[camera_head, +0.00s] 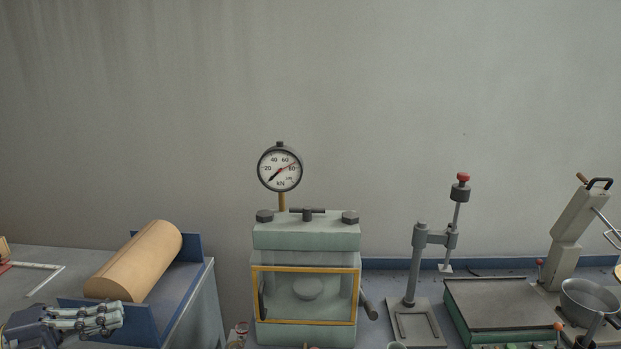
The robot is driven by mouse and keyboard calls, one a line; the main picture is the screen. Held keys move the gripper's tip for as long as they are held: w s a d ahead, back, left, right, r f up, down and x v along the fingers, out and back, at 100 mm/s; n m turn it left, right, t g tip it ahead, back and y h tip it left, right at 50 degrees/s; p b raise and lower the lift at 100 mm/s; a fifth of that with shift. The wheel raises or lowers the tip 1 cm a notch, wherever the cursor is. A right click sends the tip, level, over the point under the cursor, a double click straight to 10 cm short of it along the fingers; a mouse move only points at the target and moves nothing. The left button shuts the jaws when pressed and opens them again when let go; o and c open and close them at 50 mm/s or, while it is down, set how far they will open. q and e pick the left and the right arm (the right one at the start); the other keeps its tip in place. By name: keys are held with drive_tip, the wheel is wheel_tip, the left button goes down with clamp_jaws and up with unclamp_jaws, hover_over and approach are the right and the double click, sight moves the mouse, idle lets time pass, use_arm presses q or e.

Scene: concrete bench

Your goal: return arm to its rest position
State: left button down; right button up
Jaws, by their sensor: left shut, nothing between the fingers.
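My left gripper (100,319) shows at the lower left, its arm coming in from the left edge. Its fingers are shut with nothing between them. It is in front of a blue cradle (193,247) that holds a tan cylinder (140,262) lying on its side, and it overlaps the cradle's near end in the picture. Whether it touches the cradle I cannot tell. My right gripper is out of view.
A pale green press (305,237) with a dial gauge (280,168) stands at the centre. To its right are a stand with a red knob (410,270), a green-edged flat plate (495,300) and a metal bowl (588,300). The grey wall above is bare.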

use_arm(q)
drive_tip(key=w+d+f+n+t+y, duration=0.55)
drive_tip(key=d+n+t, duration=0.2)
drive_tip(key=n, duration=0.25)
drive_tip(key=s+d+f+n+y, duration=0.1)
drive_tip(key=s+f+n+y, duration=0.2)
drive_tip(key=f+n+y, duration=0.6)
drive_tip(key=s+d+f+n+g+y, duration=0.25)
drive_tip(key=s+f+n+g, duration=0.25)
drive_tip(key=s+f+n, duration=0.5)
drive_tip(key=s+d+f+g+h, duration=0.1)
drive_tip(key=s+d+g, duration=0.25)
drive_tip(key=s, duration=0.65)
drive_tip(key=s+d+g, duration=0.2)
drive_tip(key=s+g, duration=0.2)
drive_tip(key=s, duration=0.6)
wheel_tip(320, 180, down, 29)
drive_tip(key=g+b, duration=0.1)
drive_tip(key=b, duration=0.3)
drive_tip(key=s+a+f+g+b, duration=0.1)
drive_tip(key=s+a+f+b, duration=0.1)
drive_tip(key=s+f, duration=1.6)
wheel_tip(320, 180, down, 2)
drive_tip(key=shift+a+f+m+b, duration=0.2)
drive_tip(key=shift+a+m+b, duration=0.1)
drive_tip(key=shift+a+m, duration=0.15)
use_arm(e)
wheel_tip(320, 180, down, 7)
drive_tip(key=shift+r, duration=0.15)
